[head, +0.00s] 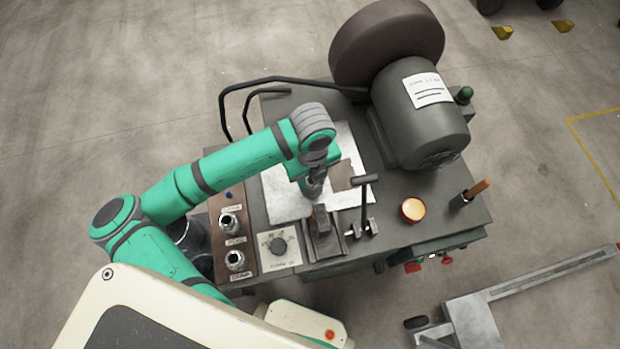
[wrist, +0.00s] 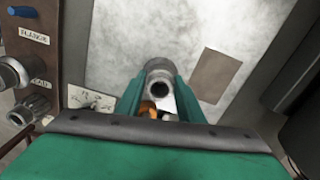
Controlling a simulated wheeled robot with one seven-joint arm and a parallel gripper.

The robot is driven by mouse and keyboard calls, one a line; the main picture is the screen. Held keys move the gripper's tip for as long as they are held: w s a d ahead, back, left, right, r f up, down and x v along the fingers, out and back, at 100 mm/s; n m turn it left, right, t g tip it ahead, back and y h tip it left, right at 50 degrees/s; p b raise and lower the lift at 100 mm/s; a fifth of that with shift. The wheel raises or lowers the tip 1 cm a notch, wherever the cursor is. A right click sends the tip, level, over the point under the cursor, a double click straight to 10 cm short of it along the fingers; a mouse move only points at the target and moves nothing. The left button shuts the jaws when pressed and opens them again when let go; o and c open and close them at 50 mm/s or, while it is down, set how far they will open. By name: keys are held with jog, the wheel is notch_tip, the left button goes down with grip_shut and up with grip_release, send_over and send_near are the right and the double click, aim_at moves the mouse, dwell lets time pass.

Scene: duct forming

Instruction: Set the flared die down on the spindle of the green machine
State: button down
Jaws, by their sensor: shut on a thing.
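In the head view, my gripper (head: 314,186) is over the middle of the machine's top. In the wrist view, my gripper (wrist: 160,98) is shut on a grey metal ring-like piece, which I take to be the flared die (wrist: 159,70). Its round dark opening shows between the green fingers. The green machine (head: 405,235) is a dark grey-green bench with a large motor at its back right. I cannot make out the spindle clearly; my gripper and the die cover the area below. I cannot tell whether the die touches anything beneath it.
A brown rack (head: 222,240) at the machine's left holds two metal dies (head: 231,222) and a bare blue peg (head: 228,195). The motor (head: 420,125) rises at back right, beside an orange lamp (head: 412,210).

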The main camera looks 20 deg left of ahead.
jog(key=shift+f, duration=0.15)
jog(key=c, duration=1.1)
grip_release()
notch_tip(320, 180, up, 11)
jog(key=shift+f, duration=0.1)
